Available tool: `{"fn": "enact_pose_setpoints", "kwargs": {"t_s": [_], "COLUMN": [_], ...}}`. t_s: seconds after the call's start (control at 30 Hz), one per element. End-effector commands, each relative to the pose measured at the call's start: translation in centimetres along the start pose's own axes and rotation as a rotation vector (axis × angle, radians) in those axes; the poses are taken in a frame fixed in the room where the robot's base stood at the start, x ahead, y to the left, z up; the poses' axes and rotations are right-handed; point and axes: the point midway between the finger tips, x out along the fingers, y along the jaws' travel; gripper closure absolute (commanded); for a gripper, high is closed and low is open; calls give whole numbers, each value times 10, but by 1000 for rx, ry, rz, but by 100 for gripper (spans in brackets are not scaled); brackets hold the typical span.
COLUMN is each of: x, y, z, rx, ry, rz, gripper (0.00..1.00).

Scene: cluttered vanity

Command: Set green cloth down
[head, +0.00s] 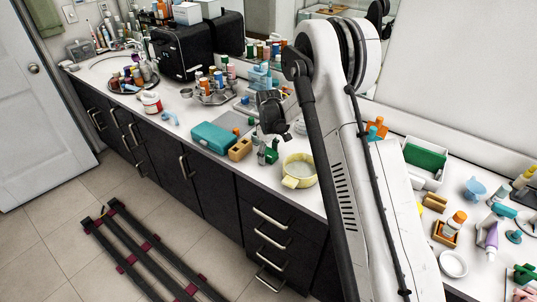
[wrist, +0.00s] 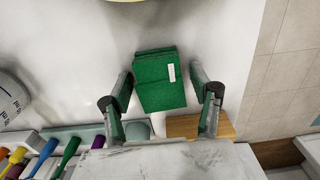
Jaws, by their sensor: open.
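The green cloth (wrist: 160,82) is a folded, block-like bundle with a small white tag in the wrist view. It lies between the two spread fingers of my gripper (wrist: 161,74), with a visible gap on each side. In the head view my gripper (head: 265,147) points down at the white counter, and the green cloth (head: 272,156) shows beside its fingers, partly hidden. The cloth appears to rest on the counter, between the yellow bowl and the wooden block.
A yellow bowl (head: 299,170) stands just right of the cloth. A wooden block (head: 240,149) and a teal box (head: 213,138) are to its left. The counter's front edge (head: 262,186) is close. Bottles crowd a tray (head: 214,97) farther back.

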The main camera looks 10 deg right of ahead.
Motion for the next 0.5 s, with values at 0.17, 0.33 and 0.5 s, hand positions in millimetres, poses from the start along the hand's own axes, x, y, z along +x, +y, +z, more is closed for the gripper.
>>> {"fn": "enact_pose_setpoints", "kwargs": {"t_s": [0.17,0.33,0.5], "x": [-4,-24,-58], "y": [0,0,0], "z": [0,0,0], "rx": [0,0,0], "ry": [0,0,0], "rz": [0,0,0], "gripper": [42,42,42]}}
